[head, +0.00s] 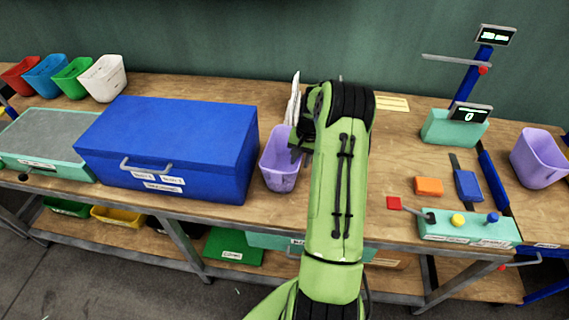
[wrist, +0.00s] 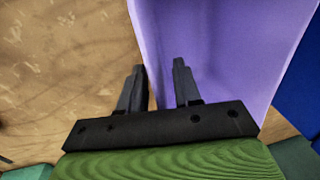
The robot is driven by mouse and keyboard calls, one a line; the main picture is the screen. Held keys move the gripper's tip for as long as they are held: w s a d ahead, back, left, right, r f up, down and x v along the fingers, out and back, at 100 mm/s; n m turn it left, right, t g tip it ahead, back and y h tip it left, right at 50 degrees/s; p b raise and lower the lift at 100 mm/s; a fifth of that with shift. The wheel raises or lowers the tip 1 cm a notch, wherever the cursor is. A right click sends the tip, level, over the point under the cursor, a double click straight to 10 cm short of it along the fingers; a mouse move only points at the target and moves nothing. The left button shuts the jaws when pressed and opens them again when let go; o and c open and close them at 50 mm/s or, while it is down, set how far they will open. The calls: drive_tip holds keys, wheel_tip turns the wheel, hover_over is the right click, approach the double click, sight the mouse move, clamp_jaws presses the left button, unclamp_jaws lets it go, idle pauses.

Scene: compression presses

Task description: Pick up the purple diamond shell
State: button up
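I cannot make out a purple diamond shell in either view. A purple bin (head: 279,165) stands on the bench between the blue box and my arm, and its inside is largely hidden. My gripper (head: 298,143) is beside this bin in the head view, partly covered by my arm. In the wrist view my gripper (wrist: 158,70) has its two dark fingers apart, with nothing visibly held. The right finger overlaps the purple bin (wrist: 220,45), and the left finger lies just outside the bin's left edge. I cannot tell whether they touch it.
A large blue box (head: 175,140) stands left of the purple bin. A white upright object (head: 294,98) is behind it. A press (head: 455,125), a control panel (head: 468,228) and another purple bin (head: 538,160) are at right. Small coloured bins (head: 103,77) line the back left.

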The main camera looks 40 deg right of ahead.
clamp_jaws()
